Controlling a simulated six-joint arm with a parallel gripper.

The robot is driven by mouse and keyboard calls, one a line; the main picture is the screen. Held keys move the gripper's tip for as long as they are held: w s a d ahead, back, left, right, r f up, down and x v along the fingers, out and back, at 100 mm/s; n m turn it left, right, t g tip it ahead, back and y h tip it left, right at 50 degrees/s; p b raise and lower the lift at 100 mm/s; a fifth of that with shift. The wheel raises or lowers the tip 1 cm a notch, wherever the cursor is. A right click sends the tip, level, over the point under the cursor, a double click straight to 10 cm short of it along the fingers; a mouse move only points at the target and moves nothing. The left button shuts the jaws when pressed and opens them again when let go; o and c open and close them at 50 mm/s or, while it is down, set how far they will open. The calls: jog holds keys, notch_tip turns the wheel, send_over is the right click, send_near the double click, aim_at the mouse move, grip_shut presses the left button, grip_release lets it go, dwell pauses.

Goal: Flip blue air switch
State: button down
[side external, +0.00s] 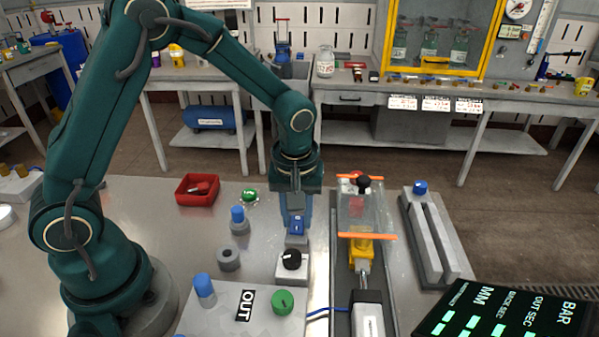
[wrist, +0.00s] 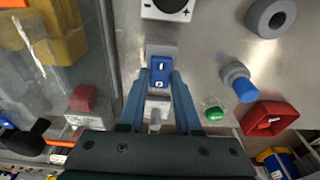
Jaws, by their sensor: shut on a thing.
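The blue air switch (side external: 297,224) is a small blue rocker on a grey box on the metal table, in the middle of the side view. It also shows near the top centre of the wrist view (wrist: 161,72), with white marks on its face. My gripper (side external: 296,215) points down over the switch. In the wrist view its two blue fingers (wrist: 160,82) lie on either side of the rocker and are shut on it. The exact contact on each side is hard to see.
A black knob on a white box (side external: 291,265) stands just in front of the switch. A clear guard with orange edges (side external: 366,210) stands close on the right. A red tray (side external: 197,189), green button (side external: 250,196) and blue-topped peg (side external: 238,218) lie to the left.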

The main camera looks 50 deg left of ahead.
jog(key=shift+s+d+t+y, duration=0.15)
jog(key=shift+s+t+y, duration=0.05)
jog(key=shift+t+y, duration=0.35)
jog(key=shift+s+d+t+y, duration=0.15)
jog(key=shift+t+y, duration=0.4)
jog(key=c, duration=0.6)
grip_release()
jog(key=shift+v, duration=2.5)
